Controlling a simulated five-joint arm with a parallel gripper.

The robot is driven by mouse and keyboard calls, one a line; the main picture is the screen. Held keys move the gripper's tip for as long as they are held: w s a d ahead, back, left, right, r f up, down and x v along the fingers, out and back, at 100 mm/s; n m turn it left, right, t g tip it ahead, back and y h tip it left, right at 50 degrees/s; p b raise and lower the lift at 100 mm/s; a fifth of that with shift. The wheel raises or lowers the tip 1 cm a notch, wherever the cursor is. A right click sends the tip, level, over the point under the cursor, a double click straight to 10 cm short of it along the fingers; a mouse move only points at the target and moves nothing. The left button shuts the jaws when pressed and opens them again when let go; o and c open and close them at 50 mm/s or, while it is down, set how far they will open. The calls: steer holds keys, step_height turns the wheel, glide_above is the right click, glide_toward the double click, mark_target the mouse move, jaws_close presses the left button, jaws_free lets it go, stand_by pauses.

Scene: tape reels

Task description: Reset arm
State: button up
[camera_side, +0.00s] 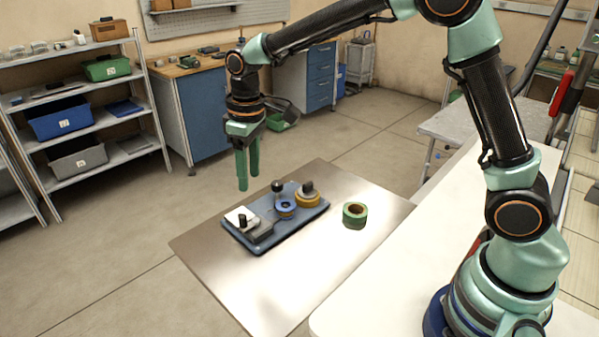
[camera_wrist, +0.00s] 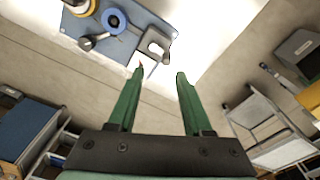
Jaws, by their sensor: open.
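My gripper (camera_side: 247,188) hangs in the air, fingers pointing down, above and behind the left part of the blue tray in the side view. Its two green fingers are apart with nothing between them, as the wrist view (camera_wrist: 160,74) also shows. The blue tray (camera_side: 290,236) lies on the metal table. It holds a blue reel (camera_side: 286,208), a yellow reel (camera_side: 307,199) and a white and grey block with a dark knob (camera_side: 243,221). The blue reel also shows in the wrist view (camera_wrist: 115,21). A green tape reel (camera_side: 355,215) lies on the table right of the tray.
The metal table (camera_side: 220,268) has bare room in front of and around the tray. A white counter (camera_side: 385,285) borders it at the right. Shelves with bins (camera_side: 62,118) and a blue cabinet (camera_side: 203,115) stand behind, across open floor.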

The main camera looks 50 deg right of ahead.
steer(key=s+d+r+m+t, duration=0.2)
steer(key=s+d+r, duration=0.2)
steer(key=s, duration=0.4)
steer(key=s+d+r+m+t, duration=0.2)
steer(key=s+d, duration=0.4)
steer(key=s, duration=0.3)
steer(key=shift+s+d+r+m+t, duration=0.2)
steer(key=shift+d+r+m+t, duration=0.3)
steer(key=shift+r, duration=0.85)
steer(key=shift+a, duration=0.1)
